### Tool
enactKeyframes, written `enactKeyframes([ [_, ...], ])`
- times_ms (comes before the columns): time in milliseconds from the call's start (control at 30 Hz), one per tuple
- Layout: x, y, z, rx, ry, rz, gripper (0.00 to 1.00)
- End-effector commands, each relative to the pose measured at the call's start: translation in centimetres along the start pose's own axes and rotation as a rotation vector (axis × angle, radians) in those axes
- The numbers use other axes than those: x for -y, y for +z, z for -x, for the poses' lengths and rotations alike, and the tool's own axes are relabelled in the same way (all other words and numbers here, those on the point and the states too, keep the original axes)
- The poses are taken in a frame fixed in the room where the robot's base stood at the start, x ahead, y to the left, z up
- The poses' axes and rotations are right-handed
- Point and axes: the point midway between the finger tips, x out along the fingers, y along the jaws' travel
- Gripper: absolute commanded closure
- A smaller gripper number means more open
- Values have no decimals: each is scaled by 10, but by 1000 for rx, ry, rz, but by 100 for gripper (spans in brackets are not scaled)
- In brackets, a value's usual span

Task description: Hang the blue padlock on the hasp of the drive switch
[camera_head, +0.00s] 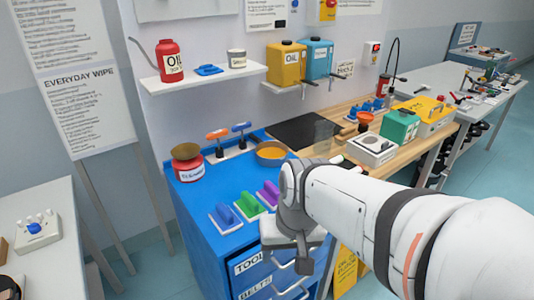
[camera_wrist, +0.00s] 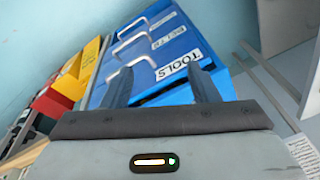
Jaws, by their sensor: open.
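My gripper (camera_head: 303,252) hangs in front of the blue drawer cabinet in the head view. In the wrist view my gripper (camera_wrist: 162,84) shows two dark fingers wide apart with nothing between them. I cannot make out a blue padlock for sure. A small flat blue item (camera_head: 208,70) lies on the white wall shelf, too small to identify. A red and yellow switch (camera_head: 327,9) is on the wall at the top, and a white box with a red part (camera_head: 372,52) is lower right of it. I cannot tell which is the drive switch, and no hasp is clear.
The blue cabinet (camera_head: 197,250) has labelled drawers; its front also shows in the wrist view (camera_wrist: 200,48). A white table (camera_head: 62,240) is at left.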

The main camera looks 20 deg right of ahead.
Motion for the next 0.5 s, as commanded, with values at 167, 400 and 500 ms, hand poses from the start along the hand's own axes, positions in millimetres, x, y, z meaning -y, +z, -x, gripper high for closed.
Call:
enactKeyframes([
  [167, 17, -7, -32, 188, -232, -423, 37],
  [400, 18, -74, -57, 403, -684, -1163, 37],
  [500, -8, -114, -64, 448, -897, -1463, 37],
])
